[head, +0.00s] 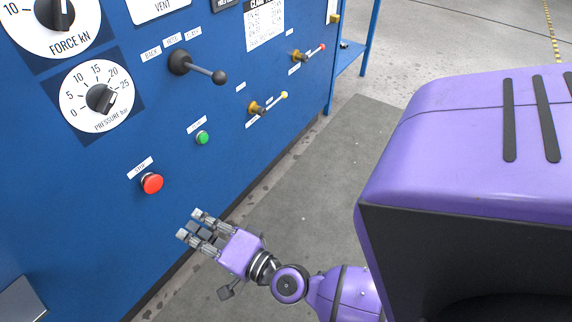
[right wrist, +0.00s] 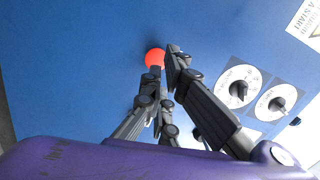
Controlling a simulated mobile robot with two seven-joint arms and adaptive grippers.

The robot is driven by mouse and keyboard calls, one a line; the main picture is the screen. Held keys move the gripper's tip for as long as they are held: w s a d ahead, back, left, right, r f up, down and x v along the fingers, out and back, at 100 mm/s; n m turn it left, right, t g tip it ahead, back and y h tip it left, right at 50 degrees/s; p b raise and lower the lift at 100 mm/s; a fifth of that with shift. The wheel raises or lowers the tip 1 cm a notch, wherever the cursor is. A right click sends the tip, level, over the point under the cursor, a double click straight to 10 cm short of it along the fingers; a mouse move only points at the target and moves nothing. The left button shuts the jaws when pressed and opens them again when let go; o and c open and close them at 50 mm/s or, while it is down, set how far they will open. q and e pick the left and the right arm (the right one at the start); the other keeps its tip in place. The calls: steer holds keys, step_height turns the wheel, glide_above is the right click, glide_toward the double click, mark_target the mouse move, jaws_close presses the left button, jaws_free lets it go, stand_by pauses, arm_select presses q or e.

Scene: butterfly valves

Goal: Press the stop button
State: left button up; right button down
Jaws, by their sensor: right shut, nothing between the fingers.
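The stop button (head: 152,183) is a round red mushroom knob low on the blue panel, with a small white label above it. My right gripper (head: 189,223) is shut and empty, below and to the right of the button in the head view, with a visible gap between them. In the right wrist view the red button (right wrist: 154,57) shows just beyond the fingertips of my right gripper (right wrist: 165,62), which partly cover its lower edge. The wrist view does not show clearly whether they touch. My left gripper is not in view.
Grey floor (head: 300,180) lies clear beside the panel.

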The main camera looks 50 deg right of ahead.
mark_target(155, 184)
steer(key=d+m, duration=0.1)
steer(key=d+r+m+h, duration=0.1)
steer(key=shift+d+m, duration=0.1)
steer(key=shift+m, duration=0.3)
steer(key=shift+f, duration=0.1)
steer(key=w, duration=1.4)
steer(key=shift+a, duration=0.2)
